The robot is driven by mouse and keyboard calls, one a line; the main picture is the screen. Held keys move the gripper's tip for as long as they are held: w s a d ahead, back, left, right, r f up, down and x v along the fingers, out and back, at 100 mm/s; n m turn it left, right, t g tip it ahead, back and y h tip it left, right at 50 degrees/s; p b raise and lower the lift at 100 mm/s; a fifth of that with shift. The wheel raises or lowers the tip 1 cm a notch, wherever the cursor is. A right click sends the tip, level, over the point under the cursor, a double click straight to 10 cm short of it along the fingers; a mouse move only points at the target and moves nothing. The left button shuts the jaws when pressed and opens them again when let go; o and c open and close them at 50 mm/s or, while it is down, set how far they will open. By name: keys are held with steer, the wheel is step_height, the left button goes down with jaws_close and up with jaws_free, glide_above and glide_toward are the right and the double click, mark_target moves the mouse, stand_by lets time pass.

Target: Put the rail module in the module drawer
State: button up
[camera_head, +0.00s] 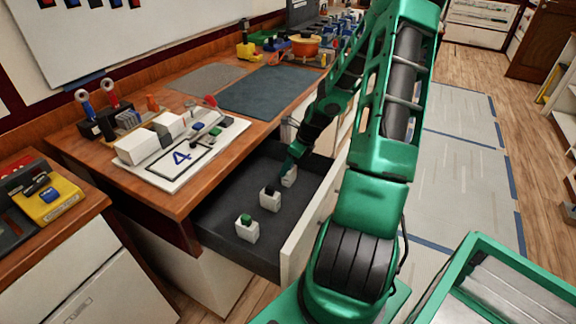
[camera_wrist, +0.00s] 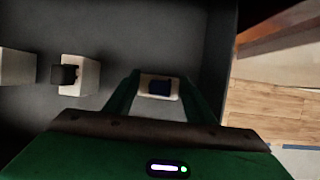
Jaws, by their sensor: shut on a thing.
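My gripper (camera_head: 295,158) reaches down into the open module drawer (camera_head: 225,200). It is shut on the rail module (camera_head: 289,177), a small white block, inside the drawer near its far end. In the wrist view, the rail module (camera_wrist: 146,84) shows a dark blue top and sits between the two fingers of my gripper (camera_wrist: 160,82). I cannot tell whether its base touches the drawer floor.
A white module with a black top (camera_head: 270,198) and one with a green top (camera_head: 247,229) stand in the drawer in a row with mine. The drawer's white front (camera_head: 305,235) is beside my arm. The worktop (camera_head: 165,192) holds a white board (camera_head: 165,172) marked 4.

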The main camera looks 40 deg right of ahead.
steer(key=o, duration=1.1)
steer(key=shift+f, duration=0.1)
steer(key=v, duration=1.1)
steer(key=s+a+r+n+g, duration=0.1)
steer(key=s+a+r+n, duration=0.4)
steer(key=s+n, duration=0.3)
steer(key=s+a+r+n+g, duration=0.1)
steer(key=s+a+r+n, duration=0.4)
steer(key=s+n, duration=0.3)
steer(key=s+a+r+n+g+h, duration=0.1)
steer(key=s+a+r+n+g, duration=0.1)
steer(key=s+a+r+n, duration=0.3)
steer(key=s+a+n, duration=0.2)
steer(key=s+n, duration=0.1)
steer(key=n, duration=0.1)
steer(key=shift+n, duration=0.4)
